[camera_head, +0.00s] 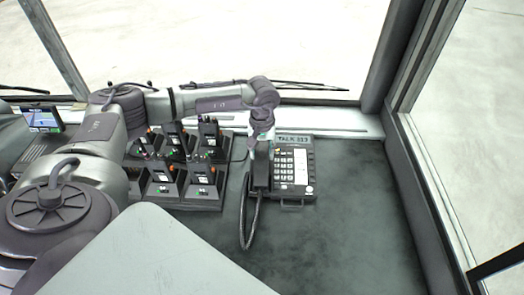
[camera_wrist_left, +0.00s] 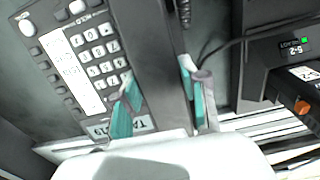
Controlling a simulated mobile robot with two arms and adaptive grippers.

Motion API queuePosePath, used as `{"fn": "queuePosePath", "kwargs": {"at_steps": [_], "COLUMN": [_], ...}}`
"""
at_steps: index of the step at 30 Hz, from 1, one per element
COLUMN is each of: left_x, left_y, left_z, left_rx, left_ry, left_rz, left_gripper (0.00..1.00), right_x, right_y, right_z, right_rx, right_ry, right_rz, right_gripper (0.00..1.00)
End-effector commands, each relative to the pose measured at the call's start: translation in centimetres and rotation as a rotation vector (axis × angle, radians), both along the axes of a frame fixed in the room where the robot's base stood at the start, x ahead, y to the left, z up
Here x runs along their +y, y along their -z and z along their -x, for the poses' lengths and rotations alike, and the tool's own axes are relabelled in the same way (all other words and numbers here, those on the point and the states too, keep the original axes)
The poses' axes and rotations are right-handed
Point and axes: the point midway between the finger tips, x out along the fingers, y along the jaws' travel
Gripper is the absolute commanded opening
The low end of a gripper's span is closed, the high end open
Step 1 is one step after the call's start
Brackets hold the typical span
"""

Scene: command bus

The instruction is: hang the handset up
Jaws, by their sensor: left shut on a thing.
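The desk phone (camera_head: 298,172) stands on the dark desk, with its keypad and a lit display reading "TALK" and a number. The dark handset (camera_head: 260,174) is upright in the picture, along the left side of the phone. I cannot tell whether it touches the cradle. My left gripper (camera_head: 261,143) is shut on the handset near its far end. In the left wrist view the teal fingertips (camera_wrist_left: 160,78) lie on either side of the handset (camera_wrist_left: 155,45), beside the phone's keypad (camera_wrist_left: 98,55). The cradle is hidden under the handset. My right gripper is not in view.
A coiled cord (camera_head: 249,225) loops from the handset over the desk. Several radios in chargers (camera_head: 203,178) stand close left of the phone. A window ledge (camera_head: 335,123) runs behind. The desk (camera_head: 350,205) is clear to the right and front.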

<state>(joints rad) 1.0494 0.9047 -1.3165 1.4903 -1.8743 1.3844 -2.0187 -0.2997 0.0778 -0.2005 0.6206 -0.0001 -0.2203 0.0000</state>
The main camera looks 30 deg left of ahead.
Motion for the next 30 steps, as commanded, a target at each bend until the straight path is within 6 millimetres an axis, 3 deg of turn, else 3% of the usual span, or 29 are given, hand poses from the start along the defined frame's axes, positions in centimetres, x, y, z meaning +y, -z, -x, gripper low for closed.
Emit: {"fn": "queuePosePath", "kwargs": {"at_steps": [3, 4, 9, 20, 23, 30], "left_x": [0.0, 0.0, 0.0, 0.0, 0.0, 0.0], "left_y": [-0.1, -0.1, -0.1, -0.4, -1.5, -6.5], "left_z": [0.0, 0.0, 0.0, 0.0, -0.1, -0.1], "left_rx": [-0.001, -0.001, -0.001, 0.0, -0.002, -0.005], "left_ry": [0.0, 0.0, 0.0, 0.0, 0.0, 0.0], "left_rz": [0.0, 0.0, -0.001, 0.0, 0.001, 0.0], "left_gripper": [0.02, 0.46, 0.72, 0.72, 0.72, 0.72], "right_x": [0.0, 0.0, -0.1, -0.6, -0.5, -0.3], "right_y": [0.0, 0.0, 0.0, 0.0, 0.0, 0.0], "right_z": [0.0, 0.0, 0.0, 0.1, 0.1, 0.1], "right_rx": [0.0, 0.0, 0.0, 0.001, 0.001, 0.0], "right_ry": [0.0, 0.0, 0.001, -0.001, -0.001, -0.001], "right_rz": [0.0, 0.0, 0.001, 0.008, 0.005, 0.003], "right_gripper": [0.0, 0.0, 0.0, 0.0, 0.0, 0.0]}}
